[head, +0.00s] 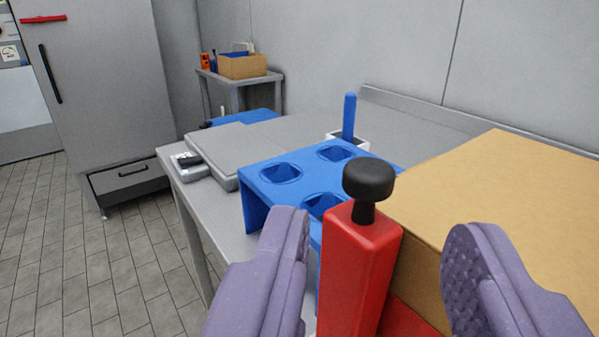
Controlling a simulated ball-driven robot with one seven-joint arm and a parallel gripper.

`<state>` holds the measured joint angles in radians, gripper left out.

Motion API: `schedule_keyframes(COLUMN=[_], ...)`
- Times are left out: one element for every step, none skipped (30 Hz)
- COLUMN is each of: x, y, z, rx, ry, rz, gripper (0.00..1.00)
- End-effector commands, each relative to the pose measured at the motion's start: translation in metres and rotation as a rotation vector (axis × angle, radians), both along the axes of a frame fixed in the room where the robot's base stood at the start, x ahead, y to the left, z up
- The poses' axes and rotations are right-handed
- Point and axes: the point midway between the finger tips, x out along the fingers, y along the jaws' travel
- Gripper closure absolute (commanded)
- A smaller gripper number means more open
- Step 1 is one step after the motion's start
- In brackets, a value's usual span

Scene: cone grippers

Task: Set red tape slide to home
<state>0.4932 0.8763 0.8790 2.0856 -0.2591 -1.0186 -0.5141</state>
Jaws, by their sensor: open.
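The red tape slide (358,267) is an upright red block with a black knob (368,182) on top, at the lower middle of the head view. Its lower part runs out of the frame. My gripper (378,250) has two purple fingers, spread wide, one on each side of the red block. A gap shows between the block and the right finger; the left finger is near the block's left side, and I cannot tell whether it touches. The slide's track and its home mark are not visible.
A cardboard box (500,190) stands close behind the right finger. A blue holder with round holes (300,172) sits behind the slide on a grey table (200,207). A scale-like grey plate (238,150) lies beyond. A wall closes the back; open floor (80,270) lies left.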

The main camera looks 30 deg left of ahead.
Motion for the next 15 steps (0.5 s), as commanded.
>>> schedule_keyframes(x=[0.005, 0.009, 0.015, 0.020, 0.025, 0.032, 0.037, 0.042, 0.048, 0.051, 0.055, 0.059, 0.062, 0.064, 0.066], y=[0.002, 0.004, 0.007, 0.009, 0.011, 0.015, 0.017, 0.019, 0.022, 0.023, 0.025, 0.027, 0.028, 0.029, 0.030], z=[-0.001, -0.001, -0.002, -0.002, -0.002, -0.002, -0.002, -0.002, -0.002, -0.002, -0.002, -0.001, -0.001, -0.001, -0.001], rx=[0.004, 0.005, 0.004, 0.005, 0.004, 0.004, 0.004, 0.005, 0.005, 0.003, 0.002, 0.002, 0.003, 0.003, 0.003], ry=[-0.002, -0.003, -0.003, -0.003, -0.002, -0.002, -0.002, -0.002, -0.001, -0.002, -0.002, -0.002, -0.001, -0.001, -0.001], rz=[-0.002, -0.002, -0.002, -0.003, -0.002, -0.002, -0.002, -0.002, -0.002, -0.002, -0.002, -0.002, -0.002, -0.002, -0.003], gripper=[0.56, 0.56, 0.56, 0.56, 0.56, 0.56, 0.56, 0.56, 0.56, 0.56, 0.56, 0.56, 0.56, 0.56, 0.56])
